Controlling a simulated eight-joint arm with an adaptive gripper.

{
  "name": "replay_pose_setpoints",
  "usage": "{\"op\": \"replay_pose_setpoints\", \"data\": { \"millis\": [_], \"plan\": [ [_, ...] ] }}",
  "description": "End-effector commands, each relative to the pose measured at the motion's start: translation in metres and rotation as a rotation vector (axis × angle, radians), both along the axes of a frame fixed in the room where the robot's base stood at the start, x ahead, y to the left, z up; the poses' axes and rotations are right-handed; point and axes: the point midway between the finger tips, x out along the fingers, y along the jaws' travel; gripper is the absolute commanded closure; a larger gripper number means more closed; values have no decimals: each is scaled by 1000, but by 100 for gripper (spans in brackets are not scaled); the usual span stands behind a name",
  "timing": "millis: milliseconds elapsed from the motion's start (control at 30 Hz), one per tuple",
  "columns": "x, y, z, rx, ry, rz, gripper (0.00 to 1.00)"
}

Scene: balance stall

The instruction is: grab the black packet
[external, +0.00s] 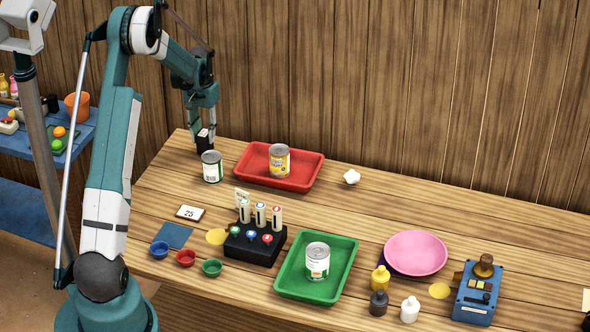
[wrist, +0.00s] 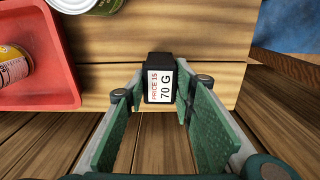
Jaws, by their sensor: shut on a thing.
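The black packet (wrist: 160,80) shows in the wrist view with a white label reading "PRICE IS 70 G". It sits between the tips of my gripper (wrist: 161,92), with a green-padded finger on each side. In the external view my gripper (external: 204,138) is at the far left part of the table, shut on the packet (external: 203,139). The packet is just behind a white and green can there. Whether it touches the table is hard to tell.
A can (external: 212,166) stands close in front of the packet. A red tray (external: 310,170) with a yellow can (external: 279,159) is to the right. A green tray (external: 345,262), a black tube rack (external: 255,247) and several small bowls stand nearer the front. The wooden wall rises behind the table.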

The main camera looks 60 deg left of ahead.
Motion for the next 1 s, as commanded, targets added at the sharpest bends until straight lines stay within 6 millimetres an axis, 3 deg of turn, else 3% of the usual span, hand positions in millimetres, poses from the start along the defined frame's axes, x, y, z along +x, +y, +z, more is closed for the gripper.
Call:
{"op": "replay_pose_setpoints", "data": {
  "millis": [600,1000],
  "plan": [
    [0,0,82,0,0,0,86],
    [0,0,91,0,0,0,86]
  ]
}}
